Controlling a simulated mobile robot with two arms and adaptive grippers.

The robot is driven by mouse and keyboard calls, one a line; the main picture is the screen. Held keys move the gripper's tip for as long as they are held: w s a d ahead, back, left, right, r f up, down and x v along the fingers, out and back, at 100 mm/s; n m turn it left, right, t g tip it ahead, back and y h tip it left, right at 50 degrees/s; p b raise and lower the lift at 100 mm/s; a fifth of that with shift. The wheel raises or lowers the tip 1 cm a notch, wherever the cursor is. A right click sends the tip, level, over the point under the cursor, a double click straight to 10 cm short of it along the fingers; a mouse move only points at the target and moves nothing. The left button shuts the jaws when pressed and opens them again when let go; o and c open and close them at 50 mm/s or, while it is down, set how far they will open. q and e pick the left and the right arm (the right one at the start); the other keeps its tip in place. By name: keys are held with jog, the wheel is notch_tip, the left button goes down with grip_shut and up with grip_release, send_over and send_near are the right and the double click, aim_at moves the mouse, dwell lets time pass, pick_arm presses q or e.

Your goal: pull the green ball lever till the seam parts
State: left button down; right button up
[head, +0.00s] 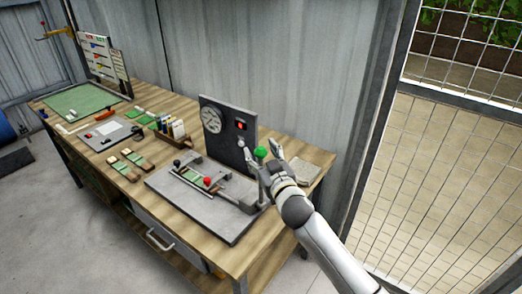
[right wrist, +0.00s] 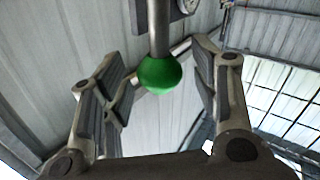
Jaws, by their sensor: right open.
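The green ball (head: 261,153) tops an upright lever at the right end of a grey test stand (head: 200,205) on the wooden bench. My right gripper (head: 263,148) is open with its fingers on either side of the ball in the head view. In the right wrist view the green ball (right wrist: 160,74) hangs on its grey rod (right wrist: 160,30) between the spread fingers, with space visible on both sides. A green and white sample strip (head: 192,175) lies on the stand near a red knob (head: 208,181) and a black knob (head: 177,163). My left gripper is out of view.
A grey panel with a round dial (head: 211,119) and a red indicator (head: 240,125) stands behind the lever. Bottles (head: 172,128), wooden blocks (head: 130,162) and a green mat (head: 82,102) lie left. A notepad (head: 303,171) lies right of the lever. A mesh fence (head: 450,150) is at right.

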jog(key=shift+w+a, duration=0.2)
jog(key=shift+w, duration=0.35)
grip_shut()
